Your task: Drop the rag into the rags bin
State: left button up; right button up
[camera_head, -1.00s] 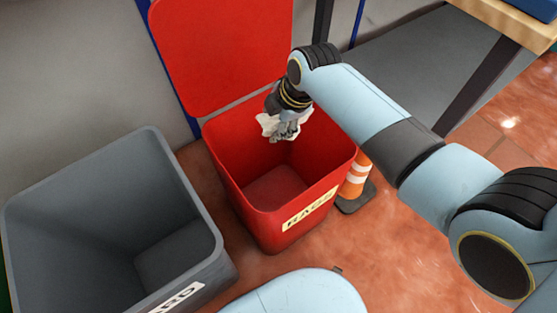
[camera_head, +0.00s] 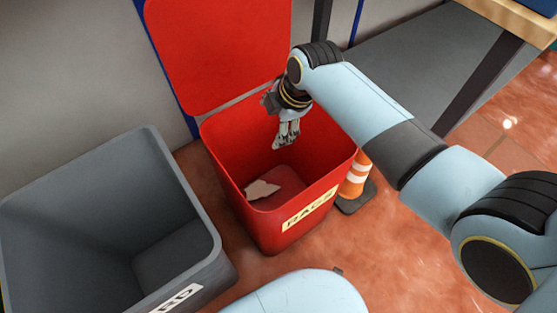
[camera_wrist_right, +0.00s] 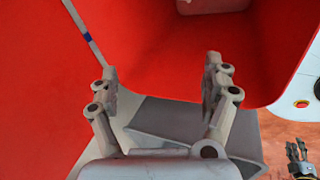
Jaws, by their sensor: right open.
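The rag (camera_head: 262,189), a small off-white cloth, is low inside the red rags bin (camera_head: 228,160), by the left side of its floor. I cannot tell whether it is lying still. The bin stands open with its red lid (camera_head: 220,50) raised behind it. My right gripper (camera_head: 287,142) is open and empty over the bin's mouth, above and apart from the rag. In the right wrist view its two fingers (camera_wrist_right: 160,85) are spread with nothing between them. My left gripper (camera_wrist_right: 300,160) appears small at that view's lower right, its jaws unclear.
A grey open bin (camera_head: 205,220) with a partly visible label stands left of the red bin. An orange and white cone (camera_head: 357,175) is close on its right. A wooden-topped table (camera_head: 500,20) is at the upper right. The wall is close behind.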

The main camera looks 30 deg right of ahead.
jog(key=v, duration=1.1)
jog(key=shift+r, duration=0.2)
jog(key=shift+s, duration=0.1)
